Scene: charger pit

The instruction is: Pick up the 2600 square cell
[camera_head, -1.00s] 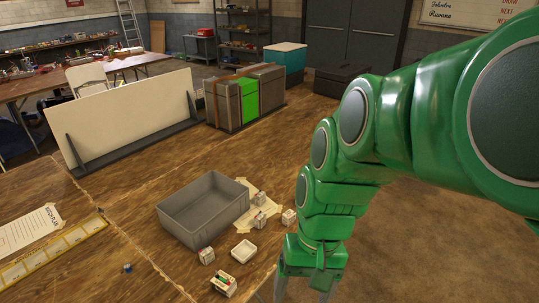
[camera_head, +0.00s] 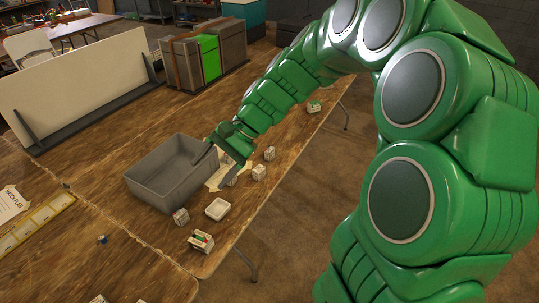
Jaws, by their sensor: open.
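Several small white block-shaped cells lie on the wooden table, their labels too small to read, so I cannot tell which is the 2600 square cell. One cell (camera_head: 232,181) is beside my gripper, partly hidden by a finger. Two more cells (camera_head: 259,173) and (camera_head: 270,153) stand to its right. Another cell (camera_head: 181,217) stands in front of the grey bin. My gripper (camera_head: 212,172) is open and points down at the bin's right side, one finger over the bin's rim and the other outside it. Nothing shows between the fingers.
The grey open bin (camera_head: 158,187) stands left of my gripper. A small white dish (camera_head: 217,209) and a white pack with red and green marks (camera_head: 201,241) lie near the table's front edge. Another marked block (camera_head: 314,106) lies farther back. A white panel (camera_head: 80,85) stands behind.

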